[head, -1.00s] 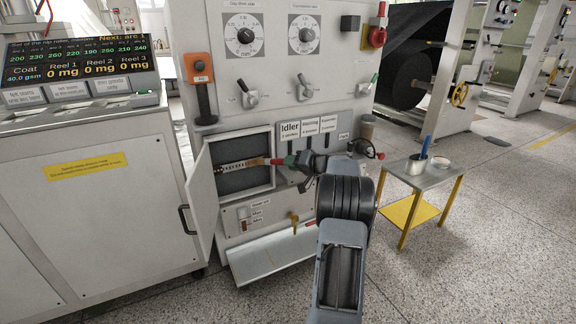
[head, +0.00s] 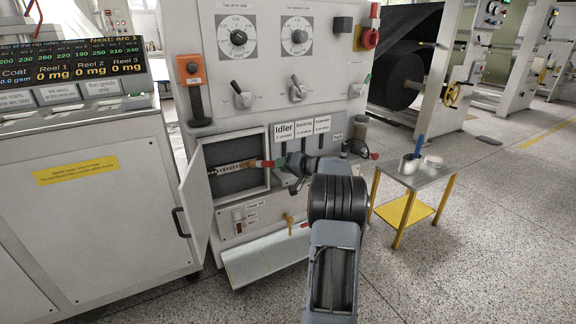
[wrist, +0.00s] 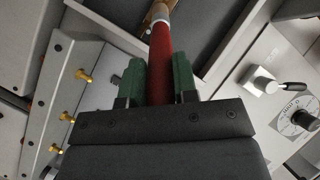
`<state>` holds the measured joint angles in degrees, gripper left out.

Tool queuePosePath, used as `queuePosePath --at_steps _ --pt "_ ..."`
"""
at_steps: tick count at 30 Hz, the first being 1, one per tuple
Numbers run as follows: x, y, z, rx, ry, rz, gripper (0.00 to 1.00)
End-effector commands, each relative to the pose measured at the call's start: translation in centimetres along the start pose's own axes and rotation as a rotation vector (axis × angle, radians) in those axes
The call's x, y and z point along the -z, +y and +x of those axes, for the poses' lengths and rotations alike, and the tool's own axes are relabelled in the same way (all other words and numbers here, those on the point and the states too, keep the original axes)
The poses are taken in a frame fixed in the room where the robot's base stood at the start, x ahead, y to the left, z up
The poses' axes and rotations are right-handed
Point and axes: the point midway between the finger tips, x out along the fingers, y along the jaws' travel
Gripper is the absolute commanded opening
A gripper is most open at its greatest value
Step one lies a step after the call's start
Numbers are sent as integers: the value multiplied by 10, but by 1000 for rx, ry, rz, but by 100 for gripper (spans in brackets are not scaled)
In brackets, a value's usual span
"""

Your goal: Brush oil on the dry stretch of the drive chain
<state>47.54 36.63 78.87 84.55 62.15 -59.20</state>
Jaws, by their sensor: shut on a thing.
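My gripper (head: 281,163) is shut on the red handle (wrist: 160,62) of a brush, between two green fingers in the wrist view. A pale ferrule and a tan part lie beyond the handle, and the far end is out of that view. In the head view the brush (head: 245,165) points left into an open compartment (head: 235,185) in the machine front. The drive chain (head: 219,171) runs across the compartment's dark inside, level with the brush. I cannot tell whether the bristles touch it, or which stretch is dry.
The compartment's white door (head: 198,207) stands open on the left. A shelf (head: 262,258) juts out below. Levers and switches surround the opening. A small side table (head: 432,178) on the right holds a cup with a blue-handled tool (head: 420,146). Floor is clear at right.

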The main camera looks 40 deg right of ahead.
Motion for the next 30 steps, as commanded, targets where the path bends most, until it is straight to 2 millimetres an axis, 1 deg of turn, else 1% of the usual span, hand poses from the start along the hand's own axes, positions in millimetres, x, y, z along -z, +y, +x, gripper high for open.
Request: queuePosePath --at_steps 8,18,26,30 --pt "-4 -5 4 1 0 0 4" --pt "-19 -22 18 1 0 -1 4" --pt "-25 -28 22 2 0 -1 4" --pt "-30 -35 27 3 -1 -1 4"
